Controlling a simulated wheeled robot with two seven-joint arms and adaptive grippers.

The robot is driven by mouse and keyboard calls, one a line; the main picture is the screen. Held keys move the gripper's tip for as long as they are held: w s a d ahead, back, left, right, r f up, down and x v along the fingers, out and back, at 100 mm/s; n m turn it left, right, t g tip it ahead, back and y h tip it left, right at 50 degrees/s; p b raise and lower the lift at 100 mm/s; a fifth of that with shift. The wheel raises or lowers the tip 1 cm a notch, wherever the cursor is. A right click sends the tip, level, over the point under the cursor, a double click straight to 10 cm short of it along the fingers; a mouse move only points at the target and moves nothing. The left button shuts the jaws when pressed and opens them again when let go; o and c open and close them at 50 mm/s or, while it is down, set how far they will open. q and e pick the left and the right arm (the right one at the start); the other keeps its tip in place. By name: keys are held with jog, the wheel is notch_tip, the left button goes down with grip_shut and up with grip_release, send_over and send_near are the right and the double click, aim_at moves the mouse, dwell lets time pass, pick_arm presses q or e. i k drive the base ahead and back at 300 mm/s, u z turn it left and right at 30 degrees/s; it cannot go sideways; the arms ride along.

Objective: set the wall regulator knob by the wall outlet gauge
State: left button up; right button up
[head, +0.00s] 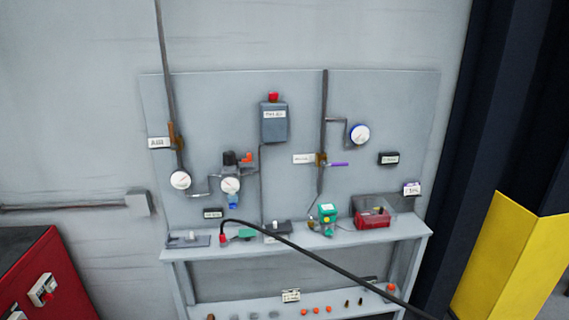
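The wall regulator (231,170) is mounted on the left half of a grey wall panel. A dark knob (229,157) sits at its top, with a red-orange part (247,158) beside it. A round white gauge (230,185) is on the front of the regulator, above a blue bowl (233,201). A second white gauge (180,180) is to its left on the pipe, and a blue-rimmed gauge (359,134) is on the right half. I cannot tell from labels which is the outlet gauge; the needles are too small to read. Neither of my grippers is in view.
A grey shelf bench (300,246) below the panel carries a green device (327,214), a red box (372,219) and small parts. A black hose (330,262) crosses in front. A red cabinet (50,270) stands left, a yellow-and-dark column (510,255) right.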

aim_at(229, 158)
jog(key=u, duration=0.75)
jog(key=i, duration=0.7)
jog(key=z, duration=0.1)
